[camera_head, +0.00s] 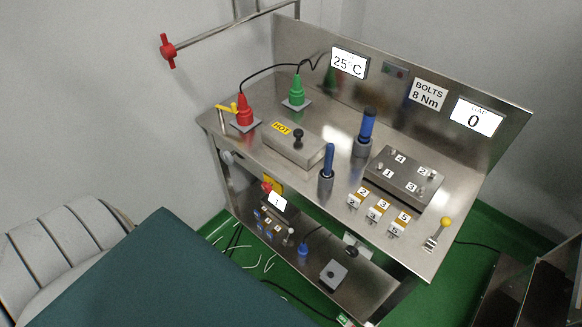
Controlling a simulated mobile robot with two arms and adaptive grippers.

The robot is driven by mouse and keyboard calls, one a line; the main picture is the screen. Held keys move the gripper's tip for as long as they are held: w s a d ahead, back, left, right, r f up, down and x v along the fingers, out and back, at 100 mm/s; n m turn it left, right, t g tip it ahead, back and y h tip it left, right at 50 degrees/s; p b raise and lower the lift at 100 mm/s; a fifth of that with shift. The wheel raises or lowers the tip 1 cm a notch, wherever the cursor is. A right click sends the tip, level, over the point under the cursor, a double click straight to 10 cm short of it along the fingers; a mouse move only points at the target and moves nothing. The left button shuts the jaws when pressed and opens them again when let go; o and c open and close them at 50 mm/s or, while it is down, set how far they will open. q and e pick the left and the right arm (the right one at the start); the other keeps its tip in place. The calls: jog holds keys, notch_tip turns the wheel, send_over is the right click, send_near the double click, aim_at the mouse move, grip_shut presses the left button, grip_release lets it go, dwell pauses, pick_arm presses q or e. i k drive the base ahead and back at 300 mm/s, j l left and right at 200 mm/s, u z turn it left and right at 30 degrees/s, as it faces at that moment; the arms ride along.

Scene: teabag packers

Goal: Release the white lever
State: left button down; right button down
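Neither of my grippers is in view. No lever that is plainly white stands out. A small lever with a pale knob (290,231) is at the right side of the control box (277,203) on the lower shelf; it is too small to tell its colour or position surely. A lever with a yellow ball knob (445,222) stands at the right front corner of the steel table top (300,187). A pale grey rounded part (231,157) shows under the table's left end; I cannot tell what it is.
The table top holds a red connector (244,110), a green connector (296,92), a box labelled HOT (292,148), blue-handled tools (328,160), a bolted plate (403,178) and numbered switches (376,210). A dark green surface (150,270) fills the lower left. Cables lie on the green floor.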

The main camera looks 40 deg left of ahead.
aim_at(291, 230)
jog(key=j, duration=1.1)
jog(key=j+z, duration=0.15)
jog(key=j, duration=0.9)
jog(key=k, duration=0.05)
